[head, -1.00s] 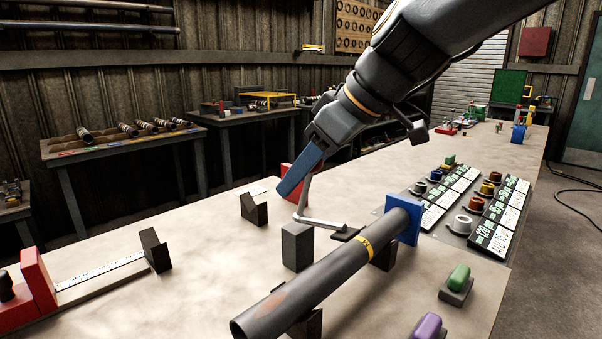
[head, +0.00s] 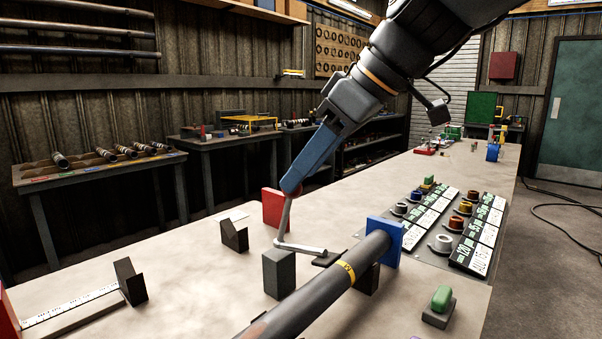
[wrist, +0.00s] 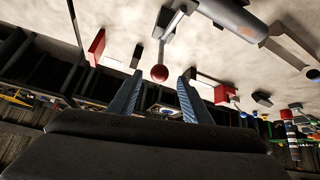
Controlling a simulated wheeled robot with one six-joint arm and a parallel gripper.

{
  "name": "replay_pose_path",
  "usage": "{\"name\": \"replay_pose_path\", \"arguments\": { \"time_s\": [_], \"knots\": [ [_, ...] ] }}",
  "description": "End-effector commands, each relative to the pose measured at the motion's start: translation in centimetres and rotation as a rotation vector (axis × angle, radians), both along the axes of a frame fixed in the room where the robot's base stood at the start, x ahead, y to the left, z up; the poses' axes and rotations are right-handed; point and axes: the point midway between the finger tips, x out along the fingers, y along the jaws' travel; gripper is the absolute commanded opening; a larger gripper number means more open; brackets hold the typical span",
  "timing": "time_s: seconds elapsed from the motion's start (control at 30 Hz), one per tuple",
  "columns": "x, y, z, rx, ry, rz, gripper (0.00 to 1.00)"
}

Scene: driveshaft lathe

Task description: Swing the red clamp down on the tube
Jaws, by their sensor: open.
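The clamp is a bent grey lever (head: 300,248) hinged on a small black base beside the tube. Its handle rises steeply and ends in a red ball knob (wrist: 160,73), mostly hidden behind my fingers in the head view. The dark grey tube (head: 312,301), with a yellow band, lies on supports with one end at a blue plate (head: 387,243). It also shows in the wrist view (wrist: 235,17). My gripper (head: 290,187) is at the top of the handle. In the wrist view its open blue fingers (wrist: 160,79) stand either side of the knob, with gaps visible.
A grey block (head: 279,273) stands beside the tube, and a red plate (head: 275,209) stands behind the handle. A dark angled block (head: 235,236) is to the left. Labelled panels with coloured knobs (head: 440,243) lie right of the blue plate.

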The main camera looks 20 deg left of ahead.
Motion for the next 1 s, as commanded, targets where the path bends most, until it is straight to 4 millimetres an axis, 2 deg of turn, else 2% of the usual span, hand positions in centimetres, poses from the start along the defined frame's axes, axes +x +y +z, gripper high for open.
{"name": "replay_pose_path", "arguments": {
  "time_s": [0.1,0.13,0.3,0.4,1.0],
  "knots": [
    [0.0,0.0,0.0,0.0,0.0,0.0,0.44],
    [0.0,0.0,0.0,0.0,0.0,0.0,0.41],
    [0.0,0.3,0.6,-0.011,0.006,-0.001,0.12],
    [0.1,0.7,1.4,-0.033,0.015,-0.004,0.0],
    [0.5,4.3,6.8,-0.246,0.087,-0.049,0.0]
  ]
}}
